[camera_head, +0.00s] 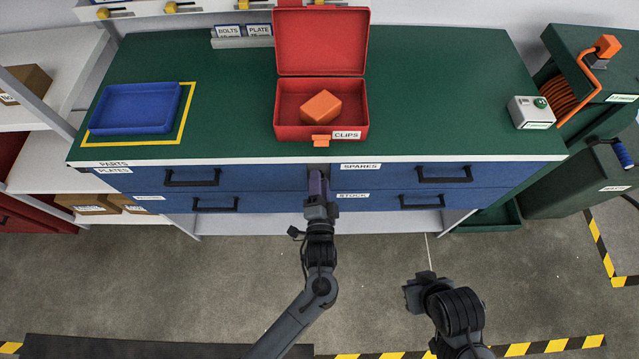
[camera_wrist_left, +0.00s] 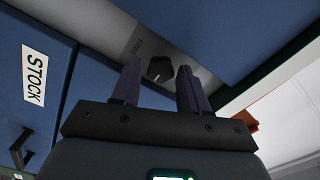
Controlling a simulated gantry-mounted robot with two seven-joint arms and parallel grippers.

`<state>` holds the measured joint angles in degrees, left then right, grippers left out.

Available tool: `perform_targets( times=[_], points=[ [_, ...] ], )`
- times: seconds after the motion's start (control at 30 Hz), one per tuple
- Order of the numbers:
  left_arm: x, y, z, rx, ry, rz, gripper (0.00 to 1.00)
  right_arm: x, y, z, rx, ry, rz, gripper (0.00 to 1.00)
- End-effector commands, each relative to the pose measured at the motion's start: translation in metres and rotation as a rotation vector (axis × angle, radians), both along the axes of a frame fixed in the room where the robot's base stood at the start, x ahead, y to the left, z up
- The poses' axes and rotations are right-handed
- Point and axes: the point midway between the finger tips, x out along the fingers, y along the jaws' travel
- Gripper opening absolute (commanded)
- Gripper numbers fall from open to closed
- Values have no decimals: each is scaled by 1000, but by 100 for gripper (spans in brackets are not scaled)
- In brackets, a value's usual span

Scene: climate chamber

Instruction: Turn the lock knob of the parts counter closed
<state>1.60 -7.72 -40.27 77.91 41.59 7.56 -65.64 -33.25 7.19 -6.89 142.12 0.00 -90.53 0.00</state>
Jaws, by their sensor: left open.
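The parts counter (camera_head: 430,110) has a green top and blue drawers below its front edge. In the left wrist view the dark lock knob (camera_wrist_left: 160,68) sits on a grey strip between blue drawer fronts. My left gripper (camera_head: 318,178) is at the middle of the counter front and hides the knob in the head view. In the left wrist view my left gripper (camera_wrist_left: 158,85) is open, its purple fingers on either side of the knob in the picture; I cannot tell whether they touch it. My right gripper (camera_head: 418,290) is low at the right, away from the counter; its fingers are unclear.
An open red box (camera_head: 290,120) with an orange block (camera_head: 320,107) stands on the counter above my left gripper. A blue tray (camera_head: 135,108) lies at the left. Drawer handles (camera_head: 192,183) stick out on both sides. The floor in front is clear.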

Motion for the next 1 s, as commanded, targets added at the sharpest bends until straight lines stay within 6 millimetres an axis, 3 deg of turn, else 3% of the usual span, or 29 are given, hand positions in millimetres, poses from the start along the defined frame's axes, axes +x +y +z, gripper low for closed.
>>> perform_targets(
  times=[0.2,0.5,1.0],
  points=[
    [0,0,0,0,0,0,44,0,0,0,0,0,0,0],
    [0,0,0,0,-1,0,3,0,1,0,5,1,-4,0],
    [0,1,1,-125,-3,2,3,0,2,8,9,0,-6,0]
  ],
)
